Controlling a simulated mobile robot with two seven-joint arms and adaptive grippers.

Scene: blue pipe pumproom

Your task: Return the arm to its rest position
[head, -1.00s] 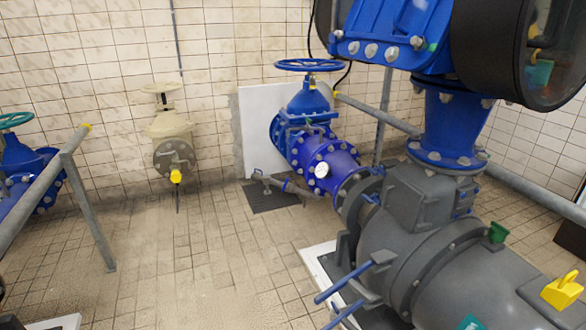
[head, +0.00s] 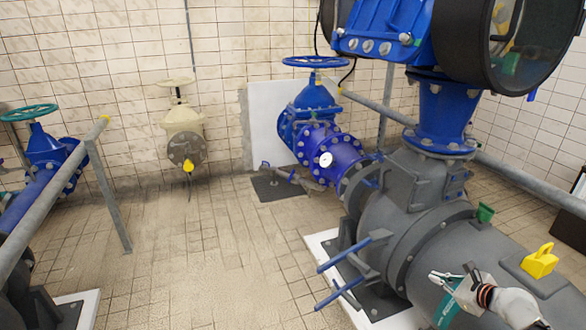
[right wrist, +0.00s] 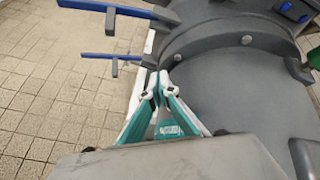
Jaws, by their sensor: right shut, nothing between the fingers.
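My right arm comes in at the lower right of the head view. My left gripper is not in view.
Blue rods (head: 340,252) stick out from the pump's left side. A yellow lug (head: 540,262) stands on the pump at right. A blue valve (head: 313,105) and grey rails (head: 110,195) stand farther back. The tiled floor (head: 200,270) at centre left is clear.

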